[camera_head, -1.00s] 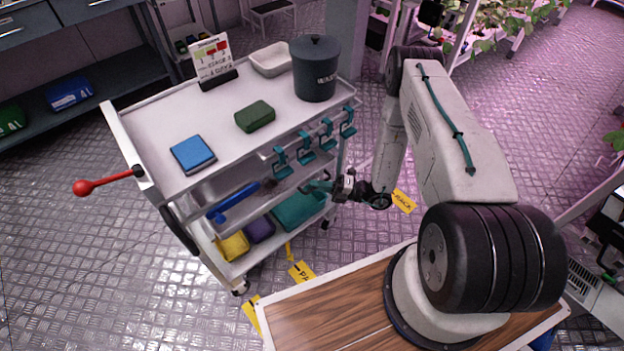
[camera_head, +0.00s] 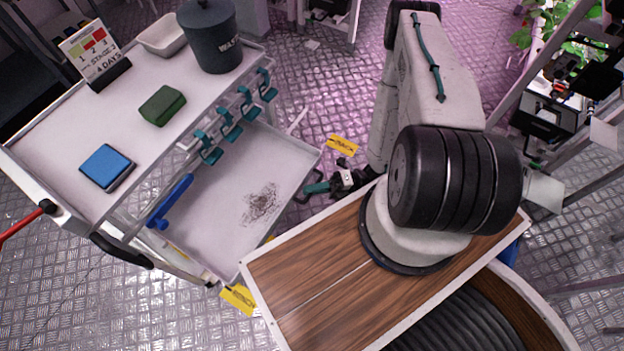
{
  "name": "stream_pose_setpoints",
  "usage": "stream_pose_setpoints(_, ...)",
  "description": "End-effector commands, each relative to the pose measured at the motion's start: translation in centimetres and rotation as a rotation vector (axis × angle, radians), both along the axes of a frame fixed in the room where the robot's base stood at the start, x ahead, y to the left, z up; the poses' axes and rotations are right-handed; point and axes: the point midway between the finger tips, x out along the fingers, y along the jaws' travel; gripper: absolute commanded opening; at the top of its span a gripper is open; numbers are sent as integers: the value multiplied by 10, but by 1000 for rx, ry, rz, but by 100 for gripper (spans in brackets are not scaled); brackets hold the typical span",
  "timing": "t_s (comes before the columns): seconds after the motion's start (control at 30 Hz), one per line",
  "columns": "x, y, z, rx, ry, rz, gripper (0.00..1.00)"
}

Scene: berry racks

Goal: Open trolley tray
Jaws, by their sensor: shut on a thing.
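The trolley tray (camera_head: 215,215) is a shallow white drawer, pulled well out from under the trolley's top shelf. A patch of dark crumbs lies on its floor. A blue tool (camera_head: 168,203) lies at its left side, near the trolley's edge. My gripper (camera_head: 308,189) has teal fingers and is at the tray's right front edge, shut on the dark tray handle there. The fingertips are small and the exact grip is hard to see.
The white trolley top (camera_head: 60,138) holds a blue pad (camera_head: 107,166), a green sponge (camera_head: 162,105), a dark waste bin (camera_head: 211,40), a white tub (camera_head: 161,36) and a sign (camera_head: 92,52). Several teal hooks line its edge. My wooden base deck is close to the tray's front.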

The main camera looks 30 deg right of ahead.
Motion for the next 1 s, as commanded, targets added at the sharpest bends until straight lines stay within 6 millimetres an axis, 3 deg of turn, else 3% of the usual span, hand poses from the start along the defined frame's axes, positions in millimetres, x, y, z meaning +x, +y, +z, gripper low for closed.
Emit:
stream_pose_setpoints(0.3, 0, 0, -1, -3, -1, 1, 0)
stream_pose_setpoints(0.33, 0, 0, -1, -3, -1, 1, 14)
stream_pose_setpoints(0.37, 0, 0, -1, -3, -1, 1, 20)
stream_pose_setpoints(0.73, -1, -4, -1, -1, -1, 0, 20)
stream_pose_setpoints(1.0, -10, -37, -5, -2, -2, -4, 20)
